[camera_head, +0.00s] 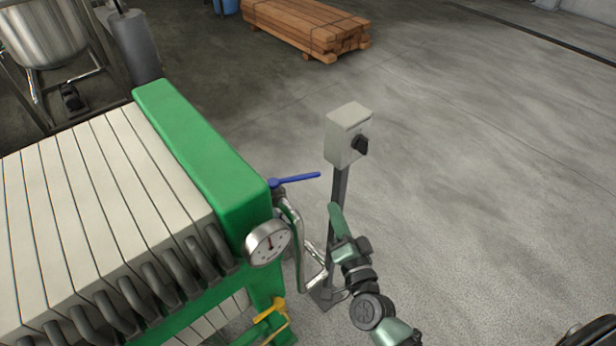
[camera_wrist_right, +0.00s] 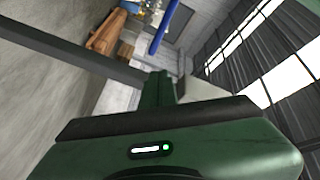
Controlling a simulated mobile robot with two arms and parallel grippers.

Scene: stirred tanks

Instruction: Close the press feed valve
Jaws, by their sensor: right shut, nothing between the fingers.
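A valve with a blue lever (camera_head: 295,180) sits on the pipe at the green end plate of the filter press (camera_head: 195,150). The lever points to the right, away from the press. It also shows in the right wrist view as a blue bar (camera_wrist_right: 163,28), beyond the fingers. A second valve with a yellow handle (camera_head: 270,308) is lower on the press; I cannot tell from labels which is the feed valve. My right gripper (camera_head: 336,212) is shut and empty, right of and below the blue lever's tip, apart from it. My left gripper is not in view.
A grey switch box (camera_head: 345,138) with a black knob stands on a post just behind my right gripper. A round gauge (camera_head: 268,243) and a bent metal pipe (camera_head: 297,225) are left of the gripper. Stacked timber (camera_head: 305,25) lies far back. The floor at right is clear.

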